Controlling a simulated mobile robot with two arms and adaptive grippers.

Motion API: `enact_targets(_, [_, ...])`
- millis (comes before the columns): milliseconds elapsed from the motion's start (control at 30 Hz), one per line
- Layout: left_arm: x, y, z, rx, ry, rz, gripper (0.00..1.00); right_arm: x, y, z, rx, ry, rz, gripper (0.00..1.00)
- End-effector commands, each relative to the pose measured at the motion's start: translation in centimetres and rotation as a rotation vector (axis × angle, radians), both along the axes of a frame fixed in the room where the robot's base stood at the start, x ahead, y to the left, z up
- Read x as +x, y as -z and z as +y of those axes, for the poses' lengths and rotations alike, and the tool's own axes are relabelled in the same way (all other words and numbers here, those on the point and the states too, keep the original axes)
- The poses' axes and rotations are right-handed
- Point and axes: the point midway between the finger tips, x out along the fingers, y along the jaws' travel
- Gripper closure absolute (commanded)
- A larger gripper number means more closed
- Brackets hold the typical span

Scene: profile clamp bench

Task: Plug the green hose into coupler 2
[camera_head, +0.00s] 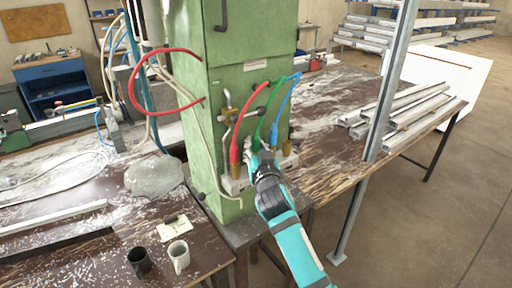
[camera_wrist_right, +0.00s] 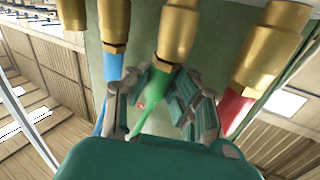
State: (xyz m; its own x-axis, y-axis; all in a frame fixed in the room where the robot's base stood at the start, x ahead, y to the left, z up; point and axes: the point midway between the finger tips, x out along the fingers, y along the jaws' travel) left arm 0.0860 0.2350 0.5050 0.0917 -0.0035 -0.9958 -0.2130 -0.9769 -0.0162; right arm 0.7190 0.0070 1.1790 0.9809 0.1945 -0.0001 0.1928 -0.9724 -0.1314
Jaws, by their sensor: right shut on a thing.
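The green hose (camera_head: 262,128) hangs from the green cabinet (camera_head: 236,88) between the red hose (camera_head: 237,142) and the blue hose (camera_head: 275,132). My right gripper (camera_head: 258,160) is at its lower end, in front of the cabinet. In the right wrist view, my right gripper (camera_wrist_right: 165,103) has its fingers around the green hose (camera_wrist_right: 155,88), shut on it. The hose end meets the middle brass coupler (camera_wrist_right: 178,32); how deep it sits is unclear. Coupler numbers cannot be read. My left gripper is out of view.
Brass couplers with the blue hose (camera_wrist_right: 114,65) and the red hose (camera_wrist_right: 235,108) stand close on either side of the fingers. A metal post (camera_head: 388,85) and stacked profiles (camera_head: 405,112) are at right. Two mugs (camera_head: 179,255) stand at lower left.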

Motion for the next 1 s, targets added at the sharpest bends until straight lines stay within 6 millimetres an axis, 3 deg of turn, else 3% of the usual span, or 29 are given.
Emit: enact_targets(1000, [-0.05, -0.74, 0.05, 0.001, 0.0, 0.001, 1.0, -0.01, -0.92, 0.02, 0.0, 0.0, -0.001, 1.0])
